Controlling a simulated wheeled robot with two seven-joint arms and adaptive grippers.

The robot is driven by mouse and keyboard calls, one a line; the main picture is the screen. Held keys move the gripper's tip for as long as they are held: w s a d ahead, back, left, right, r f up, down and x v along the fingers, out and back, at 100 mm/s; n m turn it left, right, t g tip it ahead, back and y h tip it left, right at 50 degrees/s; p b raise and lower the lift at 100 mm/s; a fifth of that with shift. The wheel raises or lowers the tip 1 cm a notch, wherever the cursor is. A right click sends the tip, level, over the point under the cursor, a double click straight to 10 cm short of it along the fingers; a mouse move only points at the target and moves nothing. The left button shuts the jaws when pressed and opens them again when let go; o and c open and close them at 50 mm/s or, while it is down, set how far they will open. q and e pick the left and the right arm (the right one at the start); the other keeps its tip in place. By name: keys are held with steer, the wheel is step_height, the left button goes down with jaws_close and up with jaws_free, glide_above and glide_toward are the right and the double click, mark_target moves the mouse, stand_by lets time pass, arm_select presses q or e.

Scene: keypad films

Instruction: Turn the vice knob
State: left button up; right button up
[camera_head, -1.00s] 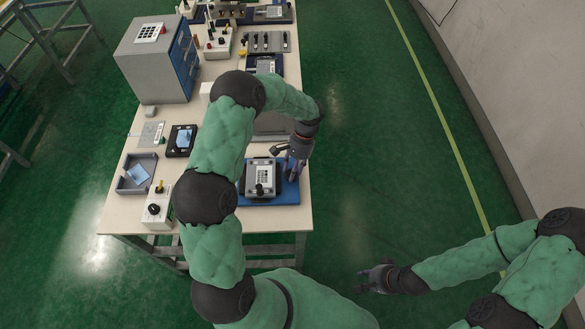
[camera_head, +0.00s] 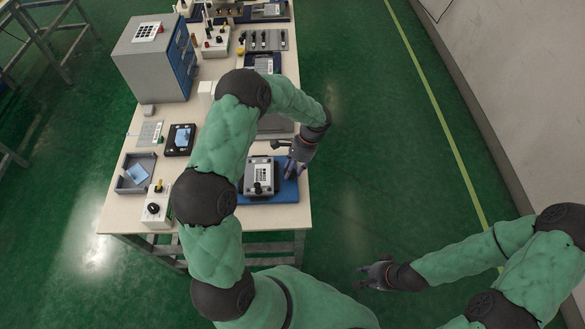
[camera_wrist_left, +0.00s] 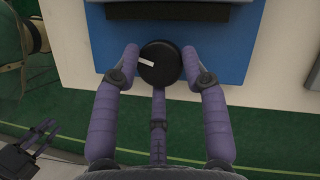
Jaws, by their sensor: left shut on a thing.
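The vice (camera_head: 259,178) is a grey block with a patterned label on a blue base (camera_head: 284,195), near the table's front right. Its knob (camera_wrist_left: 160,64) is a round black disc with a white mark on its left side in the left wrist view. My left gripper (camera_head: 290,170) is over the right side of the blue base. In the left wrist view its purple fingers (camera_wrist_left: 162,68) are shut on the knob, one on each side. The knob is hidden by the gripper in the head view. My right gripper (camera_head: 366,277) is empty, with its fingers apart, away from the table.
A switch box (camera_head: 157,208), a grey tray (camera_head: 124,181) and a black-framed blue item (camera_head: 170,141) stand left of the vice. A grey cabinet (camera_head: 150,70) stands farther back. Open green floor (camera_head: 350,180) lies right of the table.

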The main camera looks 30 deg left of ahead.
arm_select(q)
steer(key=shift+s+f, duration=0.1)
steer(key=o, duration=1.1)
steer(key=shift+a, duration=0.1)
steer(key=shift+w+r, duration=0.2)
steer(key=shift+r, duration=0.15)
steer(key=v, duration=1.1)
steer(key=shift+r, duration=0.2)
